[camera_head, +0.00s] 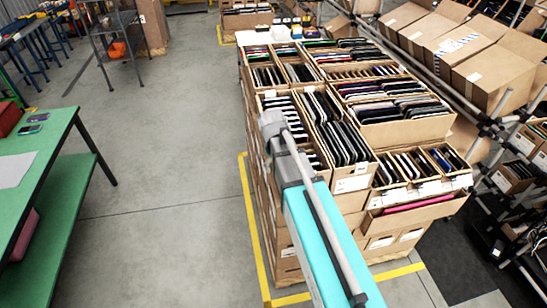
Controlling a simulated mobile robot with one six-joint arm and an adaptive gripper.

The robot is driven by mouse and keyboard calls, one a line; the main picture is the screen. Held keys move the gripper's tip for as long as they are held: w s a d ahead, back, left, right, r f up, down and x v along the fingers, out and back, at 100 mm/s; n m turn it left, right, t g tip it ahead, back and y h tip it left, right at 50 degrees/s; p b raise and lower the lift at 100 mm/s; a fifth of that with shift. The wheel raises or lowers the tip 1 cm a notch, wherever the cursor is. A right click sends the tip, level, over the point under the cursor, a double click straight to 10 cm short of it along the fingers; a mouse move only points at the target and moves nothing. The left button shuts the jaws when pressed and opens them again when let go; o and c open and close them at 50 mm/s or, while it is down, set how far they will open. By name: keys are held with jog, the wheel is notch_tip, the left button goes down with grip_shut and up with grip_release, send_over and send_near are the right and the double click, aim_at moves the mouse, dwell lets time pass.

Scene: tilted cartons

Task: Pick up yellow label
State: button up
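I cannot make out a yellow label for certain. The labels I can see on the near carton fronts, such as this one (351,184), are white. My teal and grey arm reaches up from the bottom middle along the left side of the cartons and hides part of them. My gripper does not show.
Stacked open cartons (405,131) hold rows of thin devices. Yellow floor tape (252,220) borders the stack. A green table (50,140) stands left, with clear grey floor between. A metal rack with tilted cartons (495,80) stands right.

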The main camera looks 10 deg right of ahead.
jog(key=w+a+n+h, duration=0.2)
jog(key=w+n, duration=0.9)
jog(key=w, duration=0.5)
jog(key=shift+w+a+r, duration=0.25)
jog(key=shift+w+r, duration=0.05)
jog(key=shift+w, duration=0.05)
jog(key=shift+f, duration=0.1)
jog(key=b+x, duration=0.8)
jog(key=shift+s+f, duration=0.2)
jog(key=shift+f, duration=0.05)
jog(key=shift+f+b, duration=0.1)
jog(key=shift+b, duration=0.2)
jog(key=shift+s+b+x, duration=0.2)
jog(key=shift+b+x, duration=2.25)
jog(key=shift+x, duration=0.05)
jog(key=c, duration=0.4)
